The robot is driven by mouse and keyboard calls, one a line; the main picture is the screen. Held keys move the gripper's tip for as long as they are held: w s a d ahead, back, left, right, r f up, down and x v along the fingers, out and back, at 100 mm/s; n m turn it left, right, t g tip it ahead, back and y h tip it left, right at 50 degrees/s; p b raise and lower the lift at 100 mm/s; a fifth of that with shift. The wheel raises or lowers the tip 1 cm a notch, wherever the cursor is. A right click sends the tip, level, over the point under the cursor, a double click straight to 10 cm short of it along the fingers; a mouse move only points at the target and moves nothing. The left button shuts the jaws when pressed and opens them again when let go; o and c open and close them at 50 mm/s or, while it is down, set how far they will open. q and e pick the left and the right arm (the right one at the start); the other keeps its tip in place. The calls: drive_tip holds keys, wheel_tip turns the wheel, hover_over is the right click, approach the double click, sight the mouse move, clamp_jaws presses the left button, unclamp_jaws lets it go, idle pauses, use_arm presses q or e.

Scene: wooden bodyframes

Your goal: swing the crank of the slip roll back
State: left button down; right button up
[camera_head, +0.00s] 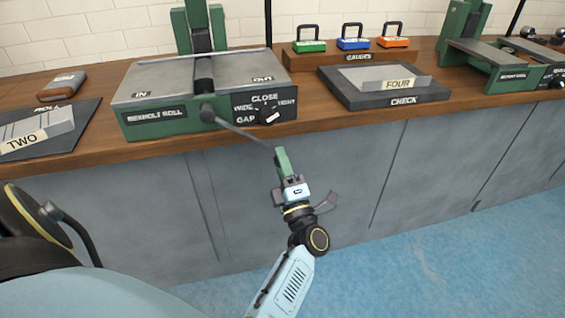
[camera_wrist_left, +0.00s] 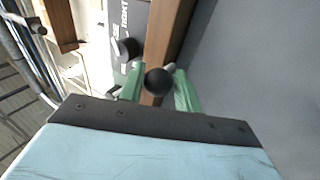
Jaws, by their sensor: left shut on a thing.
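The slip roll (camera_head: 155,121) is a green machine with a grey top, standing at the bench's front edge. Its crank (camera_head: 240,132) is a grey arm running from a dark hub on the front face down and to the right, past the bench edge. My left gripper (camera_head: 281,155) is at the crank's outer end, in front of the cabinets. In the left wrist view the crank's black ball knob (camera_wrist_left: 158,82) sits between the two green fingers of my left gripper (camera_wrist_left: 157,88), which is shut on it. In the head view the fingers hide the knob. My right gripper is not in view.
A gap dial (camera_head: 267,114) is on the roll's front, close above the crank. A sheet marked TWO (camera_head: 40,133) lies at left. Open space lies before the grey cabinets (camera_head: 330,185).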

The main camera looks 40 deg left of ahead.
use_arm(q)
drive_tip(key=c, duration=1.1)
unclamp_jaws()
drive_tip(key=shift+w+r, duration=0.15)
drive_tip(key=shift+r, duration=0.35)
drive_tip(key=shift+f, duration=0.15)
drive_tip(key=shift+d+f, duration=0.1)
drive_tip(key=shift+d, duration=0.05)
drive_tip(key=v, duration=0.7)
drive_tip(key=shift+p, duration=0.3)
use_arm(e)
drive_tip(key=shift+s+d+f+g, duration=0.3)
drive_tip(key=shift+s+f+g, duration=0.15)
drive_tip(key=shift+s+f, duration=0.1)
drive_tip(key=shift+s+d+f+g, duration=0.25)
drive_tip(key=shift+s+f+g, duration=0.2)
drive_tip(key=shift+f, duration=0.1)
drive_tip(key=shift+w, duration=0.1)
